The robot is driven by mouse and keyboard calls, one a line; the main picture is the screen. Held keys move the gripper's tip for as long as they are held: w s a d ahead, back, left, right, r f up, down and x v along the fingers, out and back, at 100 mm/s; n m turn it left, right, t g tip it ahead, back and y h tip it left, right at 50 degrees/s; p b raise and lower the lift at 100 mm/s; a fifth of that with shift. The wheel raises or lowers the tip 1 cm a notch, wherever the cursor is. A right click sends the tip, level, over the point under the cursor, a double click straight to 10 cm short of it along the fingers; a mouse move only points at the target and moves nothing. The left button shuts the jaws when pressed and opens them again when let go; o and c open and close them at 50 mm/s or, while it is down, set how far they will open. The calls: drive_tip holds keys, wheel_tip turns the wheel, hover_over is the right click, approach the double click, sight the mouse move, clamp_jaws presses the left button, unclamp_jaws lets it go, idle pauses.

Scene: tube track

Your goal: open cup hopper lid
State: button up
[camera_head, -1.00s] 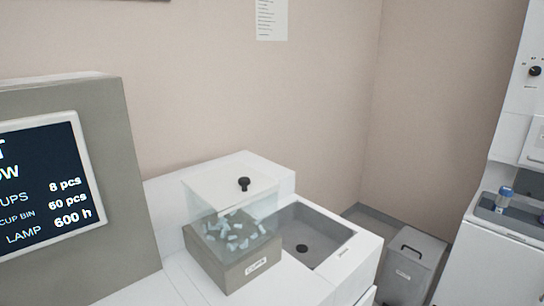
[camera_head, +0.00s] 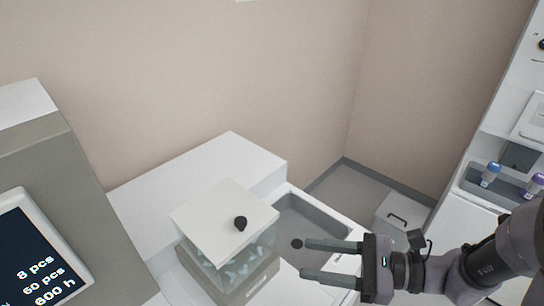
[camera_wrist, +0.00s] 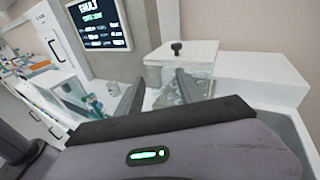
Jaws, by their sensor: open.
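The cup hopper (camera_head: 216,283) is a clear box on a grey-beige base with small pale cups inside. Its flat white lid (camera_head: 205,205) lies closed on top, with a round black knob (camera_head: 240,223). My gripper (camera_head: 303,259) is open and empty, to the right of the hopper and lower in the picture than the knob, its fingers pointing left toward it. In the wrist view the lid (camera_wrist: 193,54) and its knob (camera_wrist: 177,47) show beyond my two dark fingers (camera_wrist: 160,88). The fingers are apart from the knob.
A grey sink basin (camera_head: 312,222) lies right of the hopper, partly behind my gripper. A grey cabinet with a screen (camera_head: 30,260) stands at left. A white raised block (camera_head: 215,165) is behind the hopper. A grey bin (camera_head: 400,215) and tubes with blue and purple caps (camera_head: 490,173) are at right.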

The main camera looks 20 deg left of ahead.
sight(246, 222)
drive_tip(key=w+a, duration=0.1)
drive_tip(key=a, duration=0.4)
drive_tip(key=w+a+m+t, duration=0.1)
drive_tip(key=a, duration=0.5)
drive_tip(key=w+a+m+y+b, duration=0.1)
drive_tip(key=w+a, duration=0.1)
drive_tip(key=a, duration=0.3)
drive_tip(key=shift+a+r+t, duration=0.3)
drive_tip(key=shift+r+t, duration=0.1)
drive_tip(key=shift+c, duration=0.2)
clamp_jaws()
idle(0.3)
